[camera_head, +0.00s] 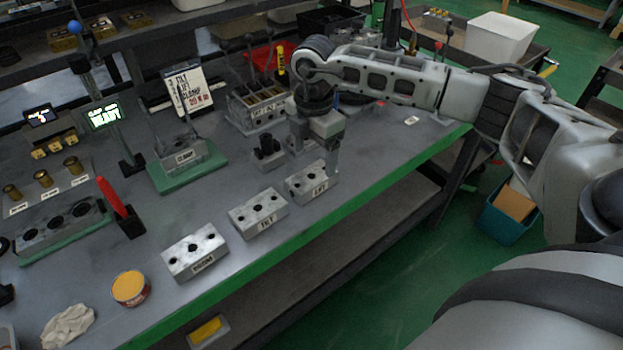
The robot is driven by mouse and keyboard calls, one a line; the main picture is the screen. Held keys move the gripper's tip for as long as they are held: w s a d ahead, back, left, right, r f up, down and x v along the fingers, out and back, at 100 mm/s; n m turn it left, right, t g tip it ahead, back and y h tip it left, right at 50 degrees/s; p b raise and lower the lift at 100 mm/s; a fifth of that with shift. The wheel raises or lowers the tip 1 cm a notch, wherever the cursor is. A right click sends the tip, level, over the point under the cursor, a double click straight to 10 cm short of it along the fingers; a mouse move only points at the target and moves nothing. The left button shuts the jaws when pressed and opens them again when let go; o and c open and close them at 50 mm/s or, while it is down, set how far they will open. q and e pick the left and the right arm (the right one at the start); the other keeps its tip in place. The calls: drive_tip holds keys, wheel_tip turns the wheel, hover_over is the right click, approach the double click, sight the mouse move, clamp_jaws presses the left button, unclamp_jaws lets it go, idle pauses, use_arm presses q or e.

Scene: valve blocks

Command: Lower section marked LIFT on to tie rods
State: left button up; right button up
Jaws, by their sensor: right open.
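The grey valve section that appears marked LIFT (303,177) lies on the bench at the right end of a row of three sections. My right gripper (315,160) points down just above and behind it, open; one finger comes down close to the section's back right corner. I cannot tell whether they touch. Thin upright tie rods (186,97) rise from a grey end block (181,158) on a green base, left of the gripper. No other section shows on that block. My left gripper is not in view.
Sections marked TILT (256,210) and another (193,247) continue the row. A black fitting (268,152) stands beside my right gripper. A labelled block with rods and levers (257,108), an instruction card (190,92), a red-handled tool (112,199) and a yellow tin (130,287) stand around.

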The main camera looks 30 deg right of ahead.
sight(311, 176)
drive_tip(key=f, duration=0.5)
drive_tip(key=f+p, duration=0.1)
drive_tip(key=f, duration=0.1)
drive_tip(key=shift+w+a+f, duration=0.1)
drive_tip(key=shift+w+f, duration=0.15)
drive_tip(key=shift+f, duration=0.05)
drive_tip(key=shift+w+r, duration=0.1)
drive_tip(key=c, duration=1.4)
